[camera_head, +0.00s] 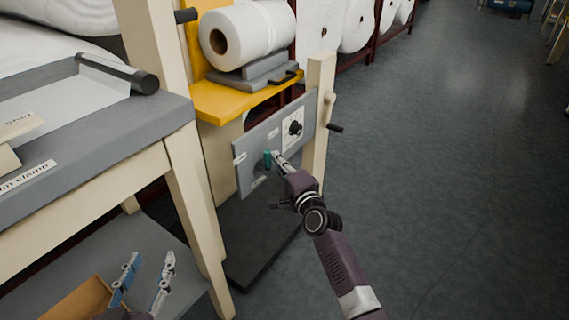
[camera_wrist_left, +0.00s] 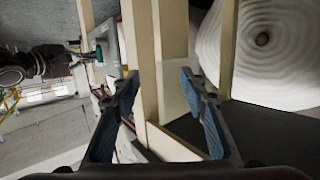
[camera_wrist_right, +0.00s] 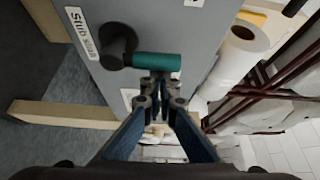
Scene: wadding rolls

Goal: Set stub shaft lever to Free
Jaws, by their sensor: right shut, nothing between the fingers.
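The stub shaft lever is a teal handle (camera_wrist_right: 157,61) on a dark round hub (camera_wrist_right: 115,45), beside a label (camera_wrist_right: 82,32) reading "Stub shaft". In the right wrist view the handle lies sideways, pointing right from the hub. In the head view the teal handle (camera_head: 267,159) shows on the grey panel (camera_head: 245,166). My right gripper (camera_wrist_right: 160,78) is shut and empty, its tips at the handle's edge; I cannot tell whether they touch. It also shows in the head view (camera_head: 276,156). My left gripper (camera_head: 150,262) is open and empty, far from the panel. The Free marking is not readable.
A dial with a black knob (camera_head: 295,127) sits on the same panel, and a crank handle (camera_head: 333,127) is on the post at right. A white roll (camera_head: 262,30) rests above the yellow shelf (camera_head: 215,100). A grey bench (camera_head: 100,160) stands at left. The floor at right is clear.

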